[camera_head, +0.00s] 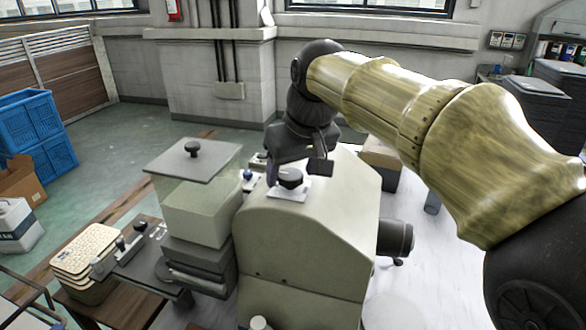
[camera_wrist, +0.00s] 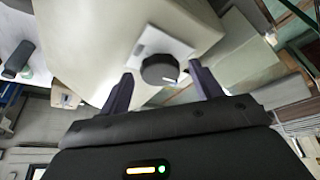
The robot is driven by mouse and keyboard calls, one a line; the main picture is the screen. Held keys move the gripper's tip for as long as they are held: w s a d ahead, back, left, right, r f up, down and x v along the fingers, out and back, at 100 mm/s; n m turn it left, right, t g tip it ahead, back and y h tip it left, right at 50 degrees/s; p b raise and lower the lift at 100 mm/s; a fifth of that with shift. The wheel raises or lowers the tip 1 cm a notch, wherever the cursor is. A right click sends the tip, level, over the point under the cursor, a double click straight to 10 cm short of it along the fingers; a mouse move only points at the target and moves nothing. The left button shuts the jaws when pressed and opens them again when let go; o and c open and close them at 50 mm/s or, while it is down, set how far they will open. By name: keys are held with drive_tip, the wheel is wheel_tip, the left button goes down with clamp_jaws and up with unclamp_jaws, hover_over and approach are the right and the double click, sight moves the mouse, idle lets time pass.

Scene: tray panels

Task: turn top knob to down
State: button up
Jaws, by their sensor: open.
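The top knob is a round black dial (camera_head: 290,178) on a white square plate (camera_head: 289,190), set on the sloped top of a cream machine housing (camera_head: 310,225). In the wrist view the knob (camera_wrist: 159,69) has a short white mark near its lower right edge. My gripper (camera_head: 297,172) is above and just behind the knob in the head view. In the wrist view its two dark fingers (camera_wrist: 158,84) are spread, one on each side of the knob. They look apart from it, with nothing between them touching.
A lidded box with a small black handle (camera_head: 193,149) stands left of the housing. A blue-topped control (camera_head: 248,176) is close left of the knob. A dark motor-like cylinder (camera_head: 395,238) sticks out at the housing's right. Stacked beige trays (camera_head: 85,252) sit at the lower left.

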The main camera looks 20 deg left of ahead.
drive_tip(key=c, duration=1)
drive_tip(key=shift+o, duration=0.2)
